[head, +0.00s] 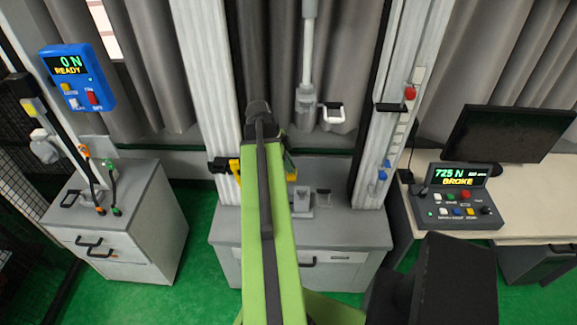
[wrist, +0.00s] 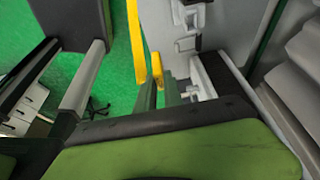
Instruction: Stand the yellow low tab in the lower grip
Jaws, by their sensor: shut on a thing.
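My gripper (wrist: 160,88) shows in the wrist view as two dark green fingers, shut on a yellow piece, the low tab (wrist: 157,68). A longer yellow strip (wrist: 136,35) stands just left of it; I cannot tell whether the two join. In the head view my green arm hides most of the gripper, and a bit of yellow (head: 292,177) shows right of the arm. The lower grip (head: 300,198) is a grey fixture on the grey tower base, just right of my arm. The gap between tab and grip is hidden.
The upper grip (head: 306,95) hangs on a rod between the tower's pale columns, with a white bracket (head: 333,112) beside it. A black and yellow clamp (head: 222,165) sits on the left column. A cabinet (head: 110,225) stands left; a desk with a console (head: 457,200) stands right.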

